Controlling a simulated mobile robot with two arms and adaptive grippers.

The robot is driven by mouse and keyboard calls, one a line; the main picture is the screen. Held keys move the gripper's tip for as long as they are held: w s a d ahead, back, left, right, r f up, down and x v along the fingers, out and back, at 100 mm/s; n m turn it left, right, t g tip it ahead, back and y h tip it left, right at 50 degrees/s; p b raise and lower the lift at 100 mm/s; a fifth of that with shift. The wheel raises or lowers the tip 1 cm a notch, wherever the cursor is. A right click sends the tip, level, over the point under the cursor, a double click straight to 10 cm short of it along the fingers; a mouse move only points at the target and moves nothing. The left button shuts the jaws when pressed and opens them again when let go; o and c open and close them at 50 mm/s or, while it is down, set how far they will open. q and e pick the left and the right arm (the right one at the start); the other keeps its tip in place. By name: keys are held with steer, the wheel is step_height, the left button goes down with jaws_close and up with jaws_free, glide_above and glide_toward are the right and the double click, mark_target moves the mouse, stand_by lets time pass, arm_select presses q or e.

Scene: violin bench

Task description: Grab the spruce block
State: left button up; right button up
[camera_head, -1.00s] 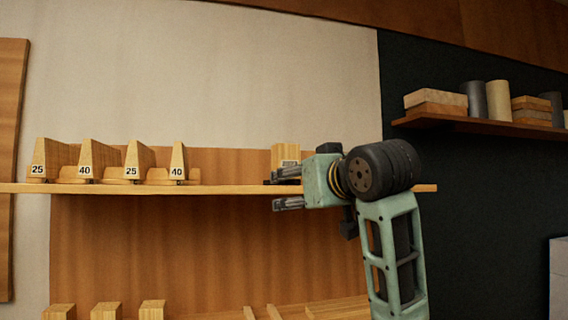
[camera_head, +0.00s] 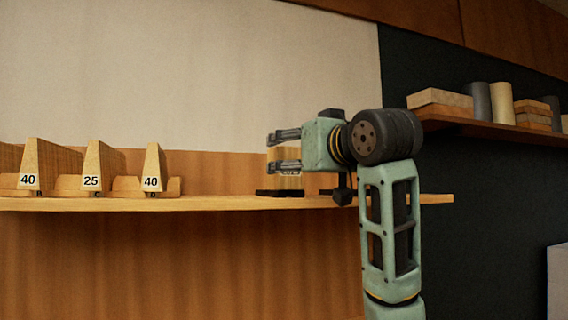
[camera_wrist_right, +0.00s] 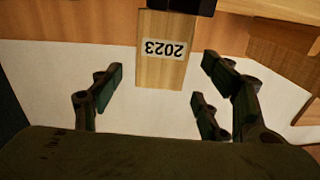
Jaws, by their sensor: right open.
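A pale wooden block with a "2023" label, probably the spruce block (camera_head: 282,154), stands on the wall shelf, partly hidden behind my right gripper. In the right wrist view the block (camera_wrist_right: 158,72) appears upside down, its label facing the camera and its end reaching into the gap between the fingers. My right gripper (camera_head: 272,152) is open and empty, with its fingers pointing left at the block's height. In the right wrist view the fingers of the gripper (camera_wrist_right: 160,84) lie apart on either side of the block, with no contact visible. My left gripper is out of view.
The shelf (camera_head: 225,203) runs across the picture. Wooden wedge blocks labelled 40 (camera_head: 154,166), 25 and 40 stand on its left part. A dark base (camera_head: 280,193) lies under the block. A higher shelf (camera_head: 470,126) at right holds boards and cylinders.

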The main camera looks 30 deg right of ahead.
mark_target(291, 157)
steer(key=w+p, duration=0.3)
steer(key=shift+w+d+r, duration=0.15)
steer(key=shift+w+d, duration=0.1)
steer(key=shift+w, duration=0.15)
steer(key=shift+w+d+f, duration=0.1)
steer(key=shift+w+f, duration=0.05)
steer(key=shift+w, duration=0.35)
steer(key=shift+w+d+f, duration=0.1)
steer(key=shift+w+f, duration=0.05)
steer(key=shift+w, duration=0.35)
steer(key=shift+s, duration=0.1)
steer(key=shift+s+a+r, duration=0.1)
steer(key=shift+s, duration=0.05)
steer(key=shift+c, duration=1.1)
steer(key=c, duration=1.1)
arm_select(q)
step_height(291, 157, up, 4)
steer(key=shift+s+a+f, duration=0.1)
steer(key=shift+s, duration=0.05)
